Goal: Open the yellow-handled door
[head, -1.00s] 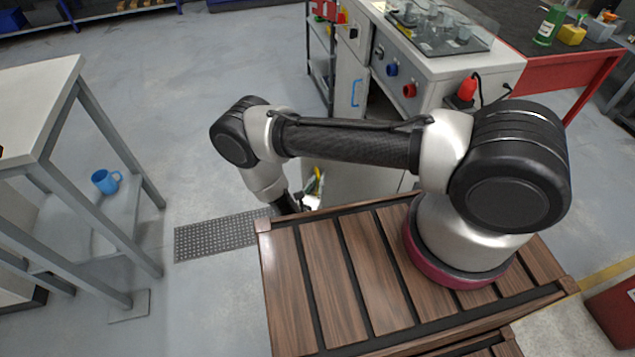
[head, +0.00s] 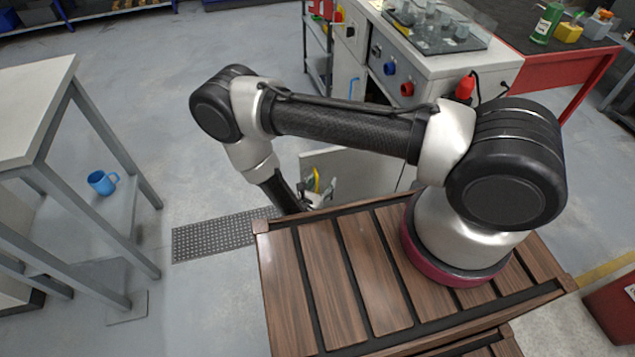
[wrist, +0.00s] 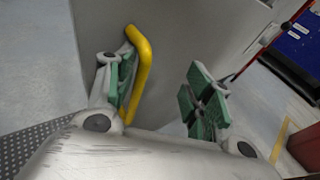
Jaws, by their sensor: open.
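The yellow handle (head: 317,181) is on a grey door panel (head: 362,172) low in front of the machine cabinet. The panel appears to stand out from the cabinet front, with a dark gap behind it partly hidden by my arm. In the wrist view the yellow handle (wrist: 143,68) is a bent bar on the grey panel (wrist: 190,35). My gripper (wrist: 160,82) is open, its green-padded fingers spread. The handle shows between them, close beside the left finger; I cannot tell whether they touch. In the head view my gripper (head: 316,197) is small and partly hidden.
The cabinet (head: 440,65) carries knobs and a glass-covered top. A blue handle (head: 354,88) is on its front.

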